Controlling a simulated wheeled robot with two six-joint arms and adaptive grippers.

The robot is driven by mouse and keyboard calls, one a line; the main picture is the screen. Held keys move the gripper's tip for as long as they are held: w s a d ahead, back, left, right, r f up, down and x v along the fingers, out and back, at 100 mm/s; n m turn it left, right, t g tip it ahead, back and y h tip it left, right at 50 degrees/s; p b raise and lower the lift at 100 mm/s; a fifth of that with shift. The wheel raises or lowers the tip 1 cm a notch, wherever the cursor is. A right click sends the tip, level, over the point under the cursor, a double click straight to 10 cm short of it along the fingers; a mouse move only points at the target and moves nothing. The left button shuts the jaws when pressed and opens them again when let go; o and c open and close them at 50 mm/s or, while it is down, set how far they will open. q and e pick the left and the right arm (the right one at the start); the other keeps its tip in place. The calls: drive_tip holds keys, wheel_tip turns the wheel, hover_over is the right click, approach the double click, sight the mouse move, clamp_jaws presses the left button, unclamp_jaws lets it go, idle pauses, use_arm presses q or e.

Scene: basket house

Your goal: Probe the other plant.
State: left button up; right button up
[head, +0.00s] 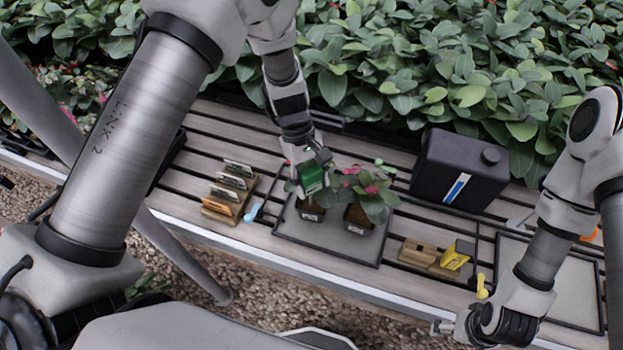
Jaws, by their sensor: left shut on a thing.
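Two potted plants stand side by side in a dark-rimmed tray (330,252) on the slatted bench. The right plant (372,190) has green leaves and pink flowers in a brown pot (358,218). The left pot (311,212) is brown with a pale label, and its plant is mostly hidden. My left gripper (312,160) is shut on a green boxy device (311,178), which is over the left pot. I cannot tell whether its lower end is in the soil. My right gripper (447,327) is low at the bench's front edge, far from the plants; its fingers are unclear.
A black canister (460,172) stands right of the plants. A wooden rack (230,198) with cards and a light blue item (253,210) are to the left. A wooden block (417,253), a yellow packet (456,256) and a small yellow item (482,287) lie right. Dense foliage (440,60) lines the back.

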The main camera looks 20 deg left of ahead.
sight(311, 196)
use_arm(q)
drive_tip(key=shift+f+b, duration=0.85)
drive_tip(key=shift+f, duration=0.95)
drive_tip(key=shift+f+b, duration=0.9)
drive_tip(key=shift+f, duration=0.5)
drive_tip(key=o, duration=1.3)
drive_tip(key=shift+r, duration=0.1)
